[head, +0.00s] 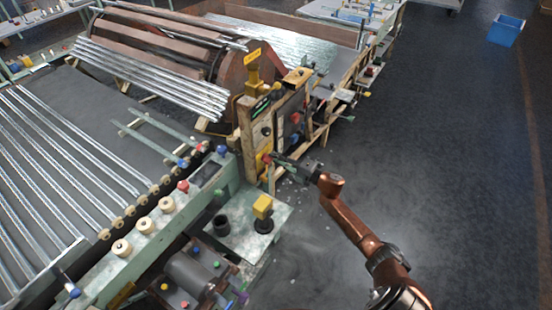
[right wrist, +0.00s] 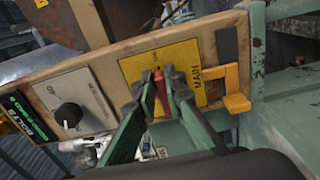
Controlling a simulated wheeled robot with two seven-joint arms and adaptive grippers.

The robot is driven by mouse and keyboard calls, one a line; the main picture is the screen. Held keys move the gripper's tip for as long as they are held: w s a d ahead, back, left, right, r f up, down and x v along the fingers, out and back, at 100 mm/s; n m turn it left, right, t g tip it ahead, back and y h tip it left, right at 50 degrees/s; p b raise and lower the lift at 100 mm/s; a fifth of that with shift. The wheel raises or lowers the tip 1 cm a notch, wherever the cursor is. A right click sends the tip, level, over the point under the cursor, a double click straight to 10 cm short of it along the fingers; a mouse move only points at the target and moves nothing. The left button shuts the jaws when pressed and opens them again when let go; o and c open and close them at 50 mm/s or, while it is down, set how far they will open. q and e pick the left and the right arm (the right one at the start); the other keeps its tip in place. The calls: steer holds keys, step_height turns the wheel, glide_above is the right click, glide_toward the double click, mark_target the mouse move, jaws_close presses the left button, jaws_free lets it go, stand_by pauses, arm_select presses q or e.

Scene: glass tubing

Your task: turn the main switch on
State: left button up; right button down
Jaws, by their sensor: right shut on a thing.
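The main switch is a red handle (right wrist: 159,80) on a yellow plate (right wrist: 188,58) lettered MAIN, fixed to a wooden control panel (right wrist: 110,52). In the head view the right gripper (head: 274,159) reaches the panel from the right. The fingers hide part of the handle. My left gripper is not in view.
A black rotary knob (right wrist: 68,115) sits on a grey plate beside the yellow one. An orange bracket (right wrist: 233,92) juts out close to the MAIN lettering. A bench with glass tubes (head: 60,150) stands left.

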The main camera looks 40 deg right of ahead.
steer(key=c, duration=2)
jaws_free()
steer(key=v, duration=1.2)
